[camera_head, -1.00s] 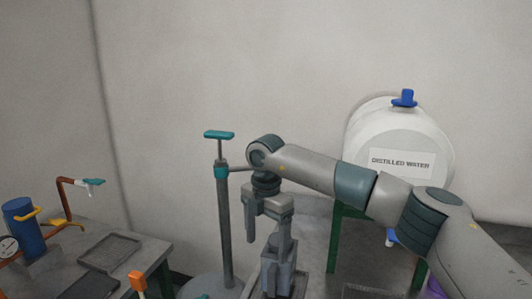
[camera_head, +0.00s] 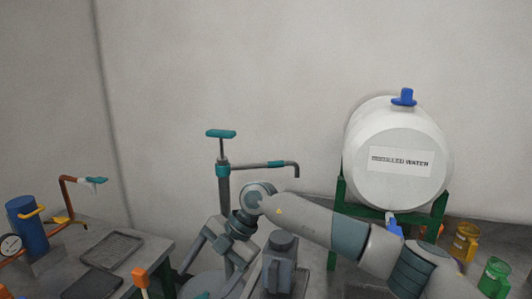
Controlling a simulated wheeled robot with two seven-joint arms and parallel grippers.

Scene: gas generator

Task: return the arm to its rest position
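My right arm (camera_head: 320,225) comes in from the lower right. Its gripper (camera_head: 208,268) is in front of the lower part of the grey pump post and left of a grey lidded container (camera_head: 280,262). Its fingers are tilted down to the left and stand apart with nothing seen between them. The grey container stands upright on the bench, partly behind my forearm. My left arm and gripper are not in the view.
A white distilled water tank (camera_head: 400,185) rests on a green stand at right, with yellow and green containers (camera_head: 465,242) beside it. The teal-handled pump (camera_head: 221,150) rises behind my gripper. A left bench holds a blue cylinder (camera_head: 27,228) and a dark tray (camera_head: 110,250).

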